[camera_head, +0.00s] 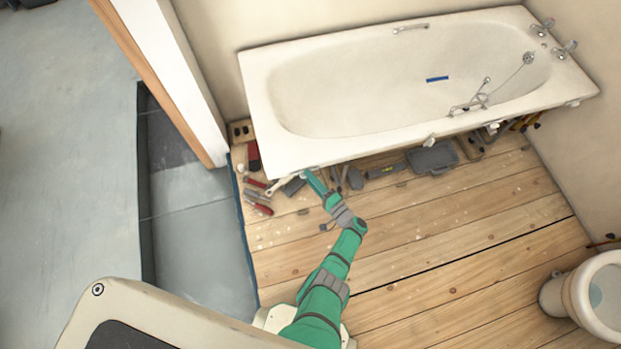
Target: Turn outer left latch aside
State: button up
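The white bathtub (288,152) stands against the back wall, with tools on the floor under its front rim. My green arm reaches up from the bottom of the head view. My gripper (306,174) is at the left part of the bath's front rim, at its lower edge. It is too small and too hidden to tell whether its fingers are open or shut. A small pale piece at the rim there may be the outer left latch, but my gripper mostly covers it. A similar pale latch (430,141) shows further right along the rim, and another (572,103) near the right end.
Red-handled tools (256,196) lie on the wooden floor left of my gripper. A grey tray (432,158) and other tools lie under the rim to the right. A toilet (590,295) stands at the lower right. The floorboards between are mostly clear.

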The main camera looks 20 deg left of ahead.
jog(key=v, duration=1)
jog(key=shift+d, duration=0.25)
